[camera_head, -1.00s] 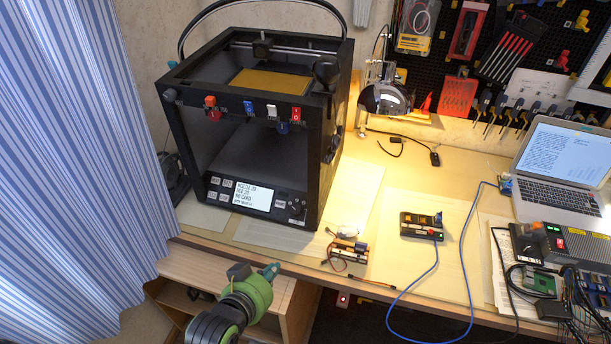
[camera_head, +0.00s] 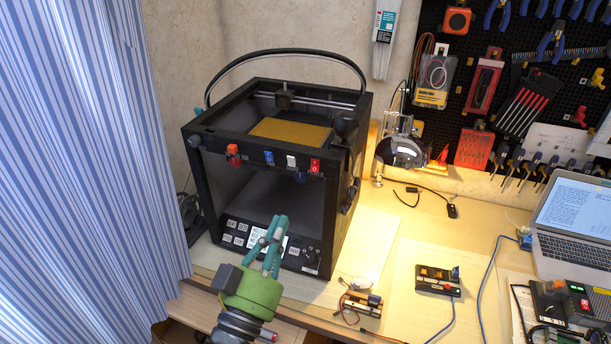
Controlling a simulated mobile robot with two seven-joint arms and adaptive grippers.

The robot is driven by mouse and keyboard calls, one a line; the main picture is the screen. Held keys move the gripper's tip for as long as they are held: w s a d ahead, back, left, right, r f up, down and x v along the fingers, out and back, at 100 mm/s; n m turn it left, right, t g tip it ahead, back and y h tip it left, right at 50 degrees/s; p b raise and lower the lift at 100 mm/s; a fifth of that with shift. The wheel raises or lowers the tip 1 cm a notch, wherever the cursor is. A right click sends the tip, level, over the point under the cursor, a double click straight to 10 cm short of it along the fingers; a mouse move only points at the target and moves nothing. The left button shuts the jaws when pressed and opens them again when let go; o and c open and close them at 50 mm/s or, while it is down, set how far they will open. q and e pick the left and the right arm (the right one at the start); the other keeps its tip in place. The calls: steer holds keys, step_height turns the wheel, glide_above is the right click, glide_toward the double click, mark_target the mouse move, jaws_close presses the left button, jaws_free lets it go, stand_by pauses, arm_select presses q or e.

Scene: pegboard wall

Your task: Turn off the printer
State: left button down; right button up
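The printer (camera_head: 345,205) is a black open-fronted box with a yellow bed on the left of the table. Along its top front beam are an orange-red knob (camera_head: 234,151), a blue switch (camera_head: 268,157), a white switch (camera_head: 291,161) and a red switch (camera_head: 314,167). The lower front panel (camera_head: 311,257) has small buttons and a display. My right gripper is not in view.
A small device with lit buttons (camera_head: 437,281) and a small electronics module (camera_head: 361,303) lie right of the printer. A laptop (camera_head: 575,225) stands at far right. A tool pegboard (camera_head: 466,20) is behind. A striped curtain (camera_head: 80,150) hangs at left.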

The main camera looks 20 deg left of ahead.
arm_select(q)
steer(key=p, duration=0.4)
glide_toward(312, 161)
step_height(312, 161, up, 4)
steer(key=w, duration=0.2)
steer(key=shift+w+f+p, duration=0.2)
steer(key=shift+w+f, duration=0.1)
steer(key=shift+w, duration=0.3)
steer(key=shift+w+f+p, duration=0.25)
steer(key=shift+w+f, duration=0.05)
steer(key=shift+w, duration=0.3)
steer(key=shift+w+f+p, duration=0.2)
steer(key=shift+w+f, duration=0.1)
steer(key=shift+w, duration=0.3)
steer(key=shift+d, duration=0.1)
